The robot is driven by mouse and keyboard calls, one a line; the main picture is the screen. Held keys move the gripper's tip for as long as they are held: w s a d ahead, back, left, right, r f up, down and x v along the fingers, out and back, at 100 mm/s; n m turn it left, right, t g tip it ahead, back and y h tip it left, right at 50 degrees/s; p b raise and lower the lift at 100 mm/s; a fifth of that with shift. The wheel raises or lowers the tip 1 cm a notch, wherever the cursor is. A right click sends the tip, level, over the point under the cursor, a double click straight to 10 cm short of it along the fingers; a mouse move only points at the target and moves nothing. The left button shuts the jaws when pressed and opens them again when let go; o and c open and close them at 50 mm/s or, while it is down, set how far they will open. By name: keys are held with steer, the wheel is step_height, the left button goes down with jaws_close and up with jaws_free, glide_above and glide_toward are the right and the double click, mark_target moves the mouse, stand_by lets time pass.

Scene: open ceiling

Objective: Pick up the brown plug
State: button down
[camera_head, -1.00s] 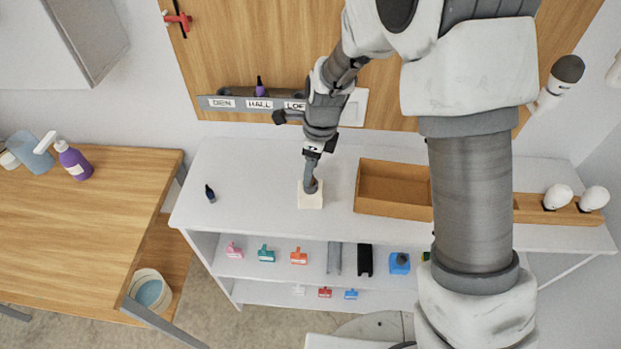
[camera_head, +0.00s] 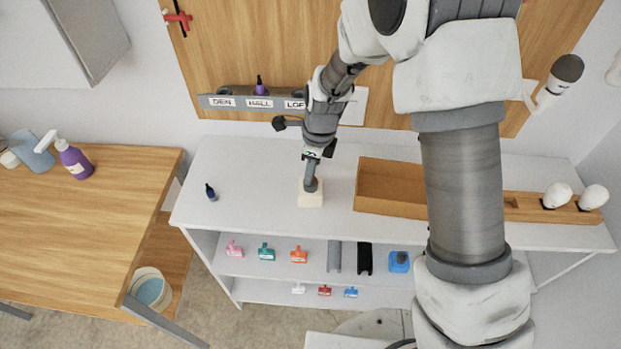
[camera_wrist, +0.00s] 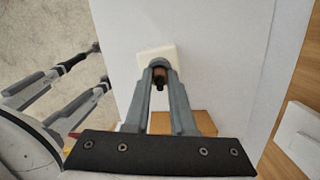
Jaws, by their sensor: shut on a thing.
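The brown plug (camera_wrist: 160,76) shows in the wrist view between the fingertips of my gripper (camera_wrist: 160,66). My gripper is shut on it, and the fingers hide part of it. In the head view my gripper (camera_head: 311,186) points down at a cream square block (camera_head: 311,199) on the white table, and the plug is hidden there by the fingers. The block also shows in the wrist view (camera_wrist: 150,53), just beyond the fingertips. I cannot tell whether the plug touches the block.
An open wooden box (camera_head: 392,183) stands right of my gripper. A small dark bottle (camera_head: 211,192) stands at the left of the white table (camera_head: 250,180). A labelled rack (camera_head: 258,102) hangs behind. A wooden holder with white bulbs (camera_head: 557,207) is at the right.

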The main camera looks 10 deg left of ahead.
steer(key=shift+r, duration=0.15)
steer(key=shift+r, duration=0.6)
step_height(320, 180, up, 3)
steer(key=shift+f+b, duration=0.1)
steer(key=shift+b, duration=0.3)
steer(key=s+d+r+b, duration=0.1)
steer(key=s+d+r, duration=0.5)
steer(key=s+d, duration=0.2)
steer(key=shift+d+r, duration=0.35)
steer(key=shift+w, duration=0.1)
